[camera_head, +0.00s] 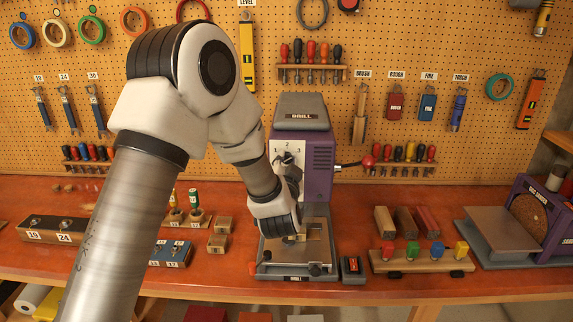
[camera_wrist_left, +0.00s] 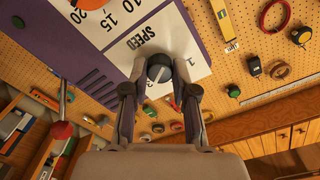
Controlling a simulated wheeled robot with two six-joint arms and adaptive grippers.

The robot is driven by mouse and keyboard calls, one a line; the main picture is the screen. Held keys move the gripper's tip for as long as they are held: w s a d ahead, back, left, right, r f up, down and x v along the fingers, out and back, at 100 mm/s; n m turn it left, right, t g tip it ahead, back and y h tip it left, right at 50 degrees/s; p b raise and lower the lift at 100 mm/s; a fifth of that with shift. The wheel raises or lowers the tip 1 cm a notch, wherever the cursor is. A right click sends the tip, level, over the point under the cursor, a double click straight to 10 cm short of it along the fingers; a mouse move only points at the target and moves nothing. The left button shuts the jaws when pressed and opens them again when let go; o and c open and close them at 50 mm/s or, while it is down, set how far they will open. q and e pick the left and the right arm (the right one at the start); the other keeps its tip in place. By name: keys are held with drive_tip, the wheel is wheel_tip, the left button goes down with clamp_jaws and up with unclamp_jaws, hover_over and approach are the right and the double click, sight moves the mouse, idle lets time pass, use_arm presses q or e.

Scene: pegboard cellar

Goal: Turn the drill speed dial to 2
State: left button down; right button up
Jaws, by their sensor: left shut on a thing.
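The drill (camera_head: 302,118) is a purple and grey bench machine at the middle back of the bench. Its white dial plate (camera_head: 278,157) shows the figures 1, 2 and 3. The dark round speed dial (camera_head: 288,158) sits on this plate. In the left wrist view the dial (camera_wrist_left: 158,68) lies between my left fingertips, beside the word SPEED. My left gripper (camera_head: 289,172) is shut on the dial, coming up from below. It also shows in the left wrist view (camera_wrist_left: 158,76). I cannot tell which figure the dial points to. My right gripper is not in view.
A red-knobbed lever (camera_head: 366,160) sticks out to the drill's right. Wood blocks (camera_head: 405,221) and a rack of coloured pegs (camera_head: 420,262) stand right of the drill base. Left are small wood blocks (camera_head: 220,235) and a blue holder (camera_head: 171,253). A purple sander (camera_head: 543,207) stands far right.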

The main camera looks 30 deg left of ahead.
use_arm(q)
drive_tip(key=n+b, duration=0.7)
drive_tip(key=b, duration=0.1)
drive_tip(key=shift+f+n, duration=0.25)
drive_tip(key=shift+n, duration=0.15)
drive_tip(key=n+b, duration=0.3)
drive_tip(key=b, duration=0.1)
drive_tip(key=shift+r+n, duration=0.2)
drive_tip(key=shift+n, duration=0.2)
drive_tip(key=c, duration=0.9)
unclamp_jaws()
drive_tip(key=v, duration=1.2)
drive_tip(key=shift+w+f, duration=0.1)
drive_tip(key=shift+f, duration=0.05)
